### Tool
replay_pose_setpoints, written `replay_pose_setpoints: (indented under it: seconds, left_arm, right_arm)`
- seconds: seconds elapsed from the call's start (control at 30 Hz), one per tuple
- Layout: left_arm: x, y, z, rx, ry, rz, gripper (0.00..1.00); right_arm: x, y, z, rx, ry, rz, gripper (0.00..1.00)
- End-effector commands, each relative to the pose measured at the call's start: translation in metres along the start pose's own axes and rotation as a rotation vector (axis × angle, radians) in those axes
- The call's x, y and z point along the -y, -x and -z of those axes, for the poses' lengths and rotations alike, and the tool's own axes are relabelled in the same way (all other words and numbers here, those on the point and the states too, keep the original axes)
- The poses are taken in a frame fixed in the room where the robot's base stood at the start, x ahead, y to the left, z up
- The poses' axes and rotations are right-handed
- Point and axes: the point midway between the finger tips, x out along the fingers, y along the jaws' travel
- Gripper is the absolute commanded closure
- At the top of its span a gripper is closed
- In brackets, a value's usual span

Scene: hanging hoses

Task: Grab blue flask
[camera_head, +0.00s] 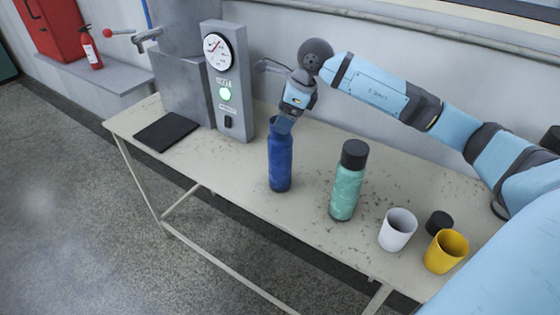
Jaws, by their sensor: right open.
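The blue flask (280,163) stands upright on the beige table (225,187), left of the green flask. My right gripper (285,124) is at the top of the blue flask, with its arm coming in from the right. The gripper is open, and its fingers overlap the flask's top in the picture. I cannot tell whether they touch it. The fingers and the top of the flask partly hide one another. My left gripper is not in view.
A green flask (347,185) with a black lid, a white cup (397,231), a yellow cup (446,252) and a black cap (439,222) stand to the right. A grey gauge panel (230,90) and a black pad (167,131) are at the left. The table front is clear.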

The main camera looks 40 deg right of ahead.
Motion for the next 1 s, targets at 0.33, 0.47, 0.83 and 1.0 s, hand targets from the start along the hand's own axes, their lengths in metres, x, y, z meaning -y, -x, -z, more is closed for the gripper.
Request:
replay_pose_setpoints:
  seconds: [0.33,0.47,0.83,1.0]
  left_arm:
    - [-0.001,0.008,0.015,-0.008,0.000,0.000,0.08]
    - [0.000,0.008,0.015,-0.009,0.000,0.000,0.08]
    - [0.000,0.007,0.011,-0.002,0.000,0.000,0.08]
    - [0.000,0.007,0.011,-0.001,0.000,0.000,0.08]
  right_arm:
    - [-0.004,-0.041,0.004,0.000,0.000,0.000,0.17]
    - [-0.003,-0.041,0.004,0.000,0.000,0.000,0.17]
    - [-0.004,-0.041,0.004,0.000,0.000,0.000,0.95]
    - [-0.003,-0.040,0.004,0.001,0.000,0.001,0.96]
